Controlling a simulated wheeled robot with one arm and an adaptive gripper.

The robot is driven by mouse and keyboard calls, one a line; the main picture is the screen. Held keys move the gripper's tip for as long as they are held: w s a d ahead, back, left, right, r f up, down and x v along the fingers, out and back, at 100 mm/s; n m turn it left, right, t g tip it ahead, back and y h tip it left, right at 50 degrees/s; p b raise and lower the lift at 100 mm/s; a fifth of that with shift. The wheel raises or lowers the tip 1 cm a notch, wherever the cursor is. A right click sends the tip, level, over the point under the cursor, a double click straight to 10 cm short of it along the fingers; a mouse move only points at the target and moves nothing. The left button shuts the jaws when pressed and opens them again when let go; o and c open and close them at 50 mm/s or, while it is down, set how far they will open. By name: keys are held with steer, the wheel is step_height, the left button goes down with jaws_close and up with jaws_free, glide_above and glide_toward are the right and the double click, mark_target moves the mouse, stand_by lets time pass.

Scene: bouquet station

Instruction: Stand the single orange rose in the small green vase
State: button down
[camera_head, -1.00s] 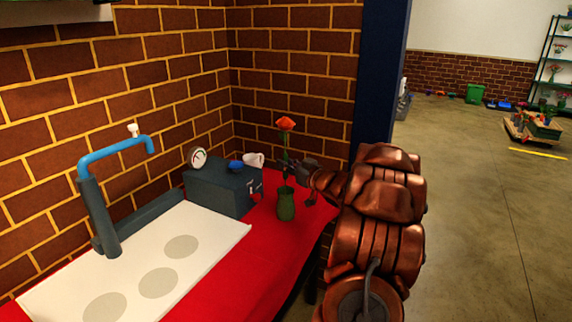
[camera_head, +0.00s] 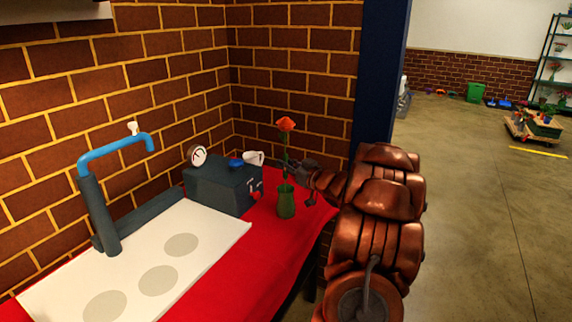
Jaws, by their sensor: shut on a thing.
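The orange rose (camera_head: 286,125) stands upright, its green stem running down toward the small green vase (camera_head: 286,203). The vase stands upright on the red counter. My gripper (camera_head: 288,168) reaches in from the right and is shut on the rose's stem, above the vase. The stem's lower end is at or near the vase mouth; I cannot tell whether it is inside.
A dark grey box-shaped machine (camera_head: 222,186) with a gauge (camera_head: 198,156), a blue item (camera_head: 236,162) and a white cup (camera_head: 253,158) stands left of the vase. A blue-topped tap (camera_head: 115,150) rises beside a white board (camera_head: 140,262). Brick walls close the corner behind.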

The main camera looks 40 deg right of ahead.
steer(key=c, duration=1.1)
jaws_free()
steer(key=shift+o, duration=0.2)
steer(key=s, duration=1.2)
steer(key=shift+a, duration=0.1)
